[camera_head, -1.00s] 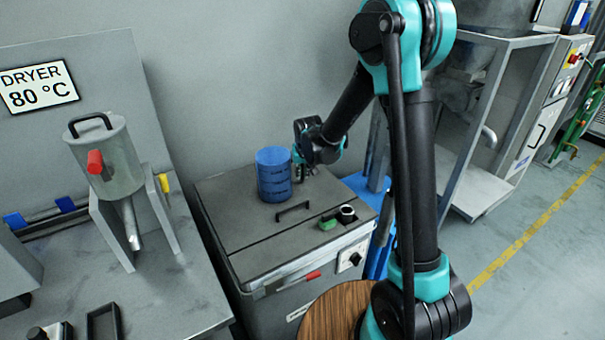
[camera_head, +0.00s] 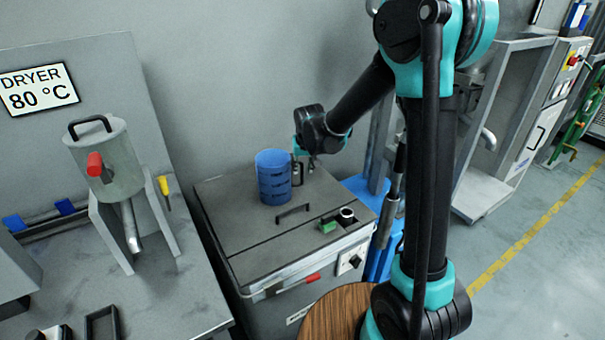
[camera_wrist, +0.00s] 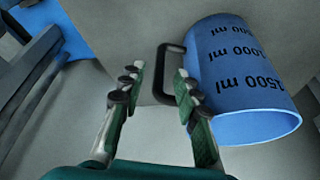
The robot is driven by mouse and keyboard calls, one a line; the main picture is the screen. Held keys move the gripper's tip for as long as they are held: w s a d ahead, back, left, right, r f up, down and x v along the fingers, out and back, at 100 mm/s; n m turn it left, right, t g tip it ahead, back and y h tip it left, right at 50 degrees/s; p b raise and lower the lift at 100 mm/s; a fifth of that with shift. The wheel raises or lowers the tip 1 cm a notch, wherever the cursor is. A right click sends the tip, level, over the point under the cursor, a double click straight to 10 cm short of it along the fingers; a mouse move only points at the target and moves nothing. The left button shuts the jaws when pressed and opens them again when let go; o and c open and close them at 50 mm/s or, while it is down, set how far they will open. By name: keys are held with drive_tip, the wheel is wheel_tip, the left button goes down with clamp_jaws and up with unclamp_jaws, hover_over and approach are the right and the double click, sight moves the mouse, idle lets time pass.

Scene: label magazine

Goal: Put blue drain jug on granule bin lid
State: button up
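The blue drain jug (camera_head: 273,178) stands upright on the grey lid (camera_head: 235,212) of the granule bin, towards its back. In the wrist view the jug (camera_wrist: 240,75) shows black volume marks, and its dark handle (camera_wrist: 160,75) points towards my fingers. My gripper (camera_head: 305,163) is just right of the jug in the head view. In the wrist view its two fingers (camera_wrist: 158,72) are spread apart with nothing clamped between them. The right fingertip overlaps the handle in the picture; I cannot tell whether they touch.
The lid has a black bar handle (camera_head: 293,213) in front of the jug, and a green block (camera_head: 328,225) and a round dark fitting (camera_head: 346,214) at the right. A dryer hopper (camera_head: 112,155) stands on the left bench. The lid's left part is clear.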

drive_tip(key=v, duration=0.6)
drive_tip(key=shift+s+r, duration=0.2)
drive_tip(key=shift+r, duration=0.05)
drive_tip(key=s+d+f+m, duration=0.1)
drive_tip(key=s+d+f, duration=0.3)
drive_tip(key=s+d, duration=0.7)
drive_tip(key=s+d+f+m+h, duration=0.1)
drive_tip(key=s+d+f, duration=0.3)
drive_tip(key=s+d, duration=0.7)
drive_tip(key=shift+s+f, duration=0.15)
drive_tip(key=shift+s, duration=1.05)
